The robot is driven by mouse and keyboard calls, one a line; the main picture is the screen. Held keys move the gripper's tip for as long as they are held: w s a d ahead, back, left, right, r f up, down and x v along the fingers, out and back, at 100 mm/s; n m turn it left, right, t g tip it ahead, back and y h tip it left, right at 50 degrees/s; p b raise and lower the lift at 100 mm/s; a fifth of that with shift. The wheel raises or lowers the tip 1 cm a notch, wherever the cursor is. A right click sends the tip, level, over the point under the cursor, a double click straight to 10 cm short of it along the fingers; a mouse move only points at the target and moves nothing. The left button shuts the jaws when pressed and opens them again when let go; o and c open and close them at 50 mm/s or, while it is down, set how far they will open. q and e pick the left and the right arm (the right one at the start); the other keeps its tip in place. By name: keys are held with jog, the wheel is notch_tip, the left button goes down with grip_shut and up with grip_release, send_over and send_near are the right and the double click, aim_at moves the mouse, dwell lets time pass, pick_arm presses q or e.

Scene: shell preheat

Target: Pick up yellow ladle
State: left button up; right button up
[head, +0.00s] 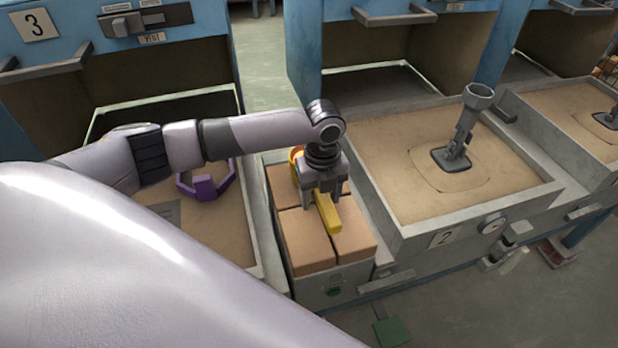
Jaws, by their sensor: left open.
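The yellow ladle (328,213) lies on top of the tan blocks between two sand-filled boxes. Its yellow handle points toward the front, and a round part with a red and yellow rim shows just behind my gripper. My left gripper (323,196) points down directly over the ladle, with its fingers at the handle. The jaws are open. The arm and gripper hide the middle of the ladle, and I cannot tell whether the fingers touch it. My right gripper is not in view.
Tan blocks (305,243) fill the narrow stand under the ladle. To the right is a sand box (400,185) with an upright grey metal fixture (463,128). To the left, a purple clamp-like piece (205,187) sits in another sand box. A green pad (391,331) lies on the floor.

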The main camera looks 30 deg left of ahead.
pick_arm(q)
jog(key=shift+c, duration=0.3)
jog(key=c, duration=1)
jog(key=shift+r, duration=0.1)
grip_shut()
